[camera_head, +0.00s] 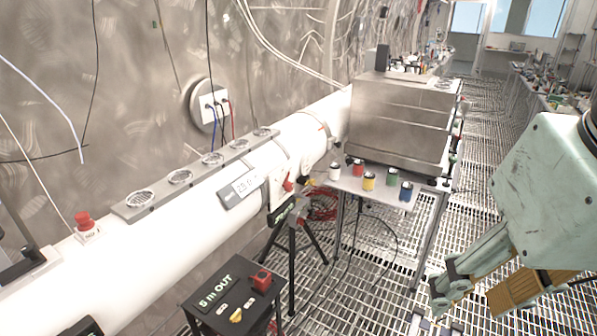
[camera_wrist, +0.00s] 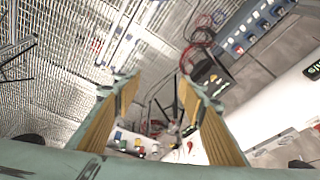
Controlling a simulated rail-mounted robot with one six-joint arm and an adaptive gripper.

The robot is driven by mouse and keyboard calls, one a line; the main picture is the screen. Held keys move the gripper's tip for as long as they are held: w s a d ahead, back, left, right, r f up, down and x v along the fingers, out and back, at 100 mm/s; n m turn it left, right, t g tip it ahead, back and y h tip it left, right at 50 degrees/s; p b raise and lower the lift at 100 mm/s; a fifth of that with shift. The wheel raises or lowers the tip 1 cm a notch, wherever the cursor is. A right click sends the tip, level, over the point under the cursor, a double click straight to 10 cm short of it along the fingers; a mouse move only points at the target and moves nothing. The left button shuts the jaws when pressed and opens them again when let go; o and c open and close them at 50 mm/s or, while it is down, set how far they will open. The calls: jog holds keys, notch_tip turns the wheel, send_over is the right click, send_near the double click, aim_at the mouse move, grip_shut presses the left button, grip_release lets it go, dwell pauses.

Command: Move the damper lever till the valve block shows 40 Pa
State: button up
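A red lever (camera_head: 288,185), which looks like the damper lever, sits on a white fitting on the side of the white pipe (camera_head: 150,250) in the head view. My gripper (camera_head: 440,296) is at the lower right of the head view, well apart from the lever and over the grated floor. In the wrist view my gripper (camera_wrist: 158,84) has its two fingers spread, with nothing between them.
A red emergency button (camera_head: 85,224) sits on the pipe. A black tripod (camera_head: 293,250) stands below the lever.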

jog(key=w+a+f+m+g+y+p, duration=0.15)
jog(key=w+a+m+g+y, duration=0.4)
jog(key=w+a, duration=1.05)
jog(key=w+a+f+m+t+y, duration=0.1)
jog(key=w+a+f+m+y, duration=0.2)
jog(key=w, duration=0.7)
jog(key=w+a+f+m+y, duration=0.2)
jog(key=w+a+m+y, duration=0.15)
jog(key=w, duration=0.65)
jog(key=w+d+f+m+t+y+p, duration=0.1)
jog(key=w+f+m+t+y, duration=0.15)
jog(key=w+f, duration=0.45)
jog(key=w+d+f+m+t+y+p, duration=0.1)
jog(key=w+f+m+t, duration=0.2)
jog(key=w, duration=0.7)
jog(key=m+t, duration=0.4)
jog(key=m, duration=0.1)
send_near(291, 187)
jog(key=s+d+r, duration=0.1)
jog(key=s+d, duration=0.1)
jog(key=d, duration=0.1)
jog(key=shift+w+d+f+m, duration=0.15)
jog(key=shift+w+f+m, duration=0.05)
jog(key=shift+f+m, duration=0.3)
jog(key=shift+x, duration=6.9)
